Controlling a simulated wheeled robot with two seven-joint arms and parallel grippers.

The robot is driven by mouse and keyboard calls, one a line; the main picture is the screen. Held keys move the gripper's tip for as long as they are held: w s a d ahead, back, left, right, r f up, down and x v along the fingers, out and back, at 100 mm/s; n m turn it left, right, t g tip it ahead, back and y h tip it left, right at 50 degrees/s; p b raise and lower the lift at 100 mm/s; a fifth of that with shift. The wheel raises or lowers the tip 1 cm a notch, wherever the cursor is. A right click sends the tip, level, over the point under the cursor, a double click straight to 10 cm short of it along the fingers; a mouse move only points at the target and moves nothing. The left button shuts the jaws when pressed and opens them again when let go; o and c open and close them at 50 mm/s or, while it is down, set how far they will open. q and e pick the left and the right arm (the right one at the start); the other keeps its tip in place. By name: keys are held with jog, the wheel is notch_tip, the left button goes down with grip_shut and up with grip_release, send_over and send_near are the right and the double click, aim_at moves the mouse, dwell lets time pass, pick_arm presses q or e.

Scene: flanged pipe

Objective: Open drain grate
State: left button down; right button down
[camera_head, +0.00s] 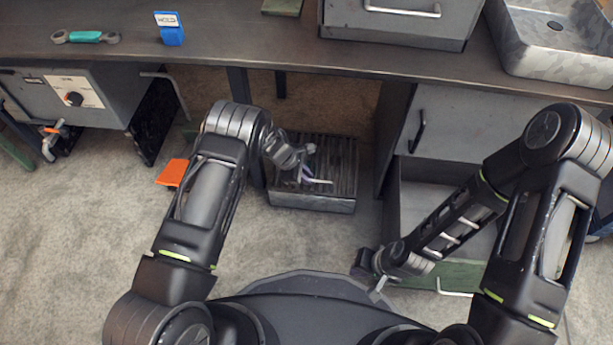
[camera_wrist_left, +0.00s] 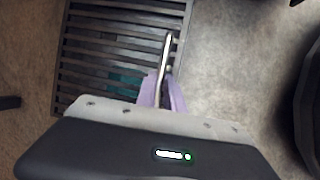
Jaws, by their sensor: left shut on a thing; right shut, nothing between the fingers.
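The drain grate (camera_head: 340,160) is a dark slatted panel on top of a low dark box (camera_head: 318,203) on the floor under the bench. It appears to lie flat. In the left wrist view the grate (camera_wrist_left: 108,45) fills the upper left, and something teal (camera_wrist_left: 125,80) shows between its slats. My left gripper (camera_head: 306,176) is over the grate. Its purple fingers (camera_wrist_left: 162,92) are shut on a thin silver bar handle (camera_wrist_left: 166,55) near the grate's right edge. My right gripper (camera_head: 378,288) is low at the lower middle, shut and empty, away from the grate.
The bench (camera_head: 260,40) overhangs behind the grate. A cabinet (camera_head: 450,135) with an open lower drawer stands to its right. An orange plate (camera_head: 172,173) and a grey control box (camera_head: 75,95) are left. Carpeted floor (camera_head: 80,220) is clear at lower left.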

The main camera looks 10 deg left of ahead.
pick_arm(q)
jog(key=w+r+p, duration=0.1)
jog(key=w+r, duration=0.5)
jog(key=r, duration=0.5)
jog(key=shift+w+r, duration=0.15)
jog(key=shift+w, duration=0.2)
